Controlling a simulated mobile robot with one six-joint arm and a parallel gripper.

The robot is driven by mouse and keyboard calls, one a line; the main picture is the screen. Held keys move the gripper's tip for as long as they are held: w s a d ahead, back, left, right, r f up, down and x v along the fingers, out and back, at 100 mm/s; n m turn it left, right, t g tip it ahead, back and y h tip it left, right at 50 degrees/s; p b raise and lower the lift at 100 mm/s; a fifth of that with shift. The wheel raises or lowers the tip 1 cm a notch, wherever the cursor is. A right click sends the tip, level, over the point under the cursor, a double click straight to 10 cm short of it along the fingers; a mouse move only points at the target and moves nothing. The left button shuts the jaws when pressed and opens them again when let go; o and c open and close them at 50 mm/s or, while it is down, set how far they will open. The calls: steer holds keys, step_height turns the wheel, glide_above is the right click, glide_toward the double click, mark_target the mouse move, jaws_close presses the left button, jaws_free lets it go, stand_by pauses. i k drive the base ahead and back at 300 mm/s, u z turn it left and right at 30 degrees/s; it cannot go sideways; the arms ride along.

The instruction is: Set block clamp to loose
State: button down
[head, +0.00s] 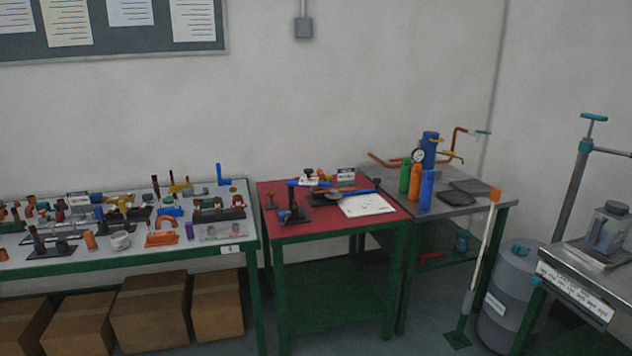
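I cannot pick out the block clamp for certain from this distance. A red-topped table (305,232) with green legs stands in the middle, against the wall. On it a dark fixture with a blue bar (291,213) stands at the left. A second dark base with a blue handle (347,192) lies behind it. Both are too small to show whether any clamp is tight or loose. My gripper is not in view.
A grey-topped table (180,253) at left holds many small parts. Cardboard boxes (150,312) sit beneath it. A metal-topped table (481,199) with coloured cylinders (427,190) stands right of the red one. A grey drum (510,285) is at right. Some floor shows in front.

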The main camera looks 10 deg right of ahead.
mark_target(283, 215)
steer(key=u, duration=0.1)
steer(key=i, duration=0.95)
steer(key=z, duration=0.05)
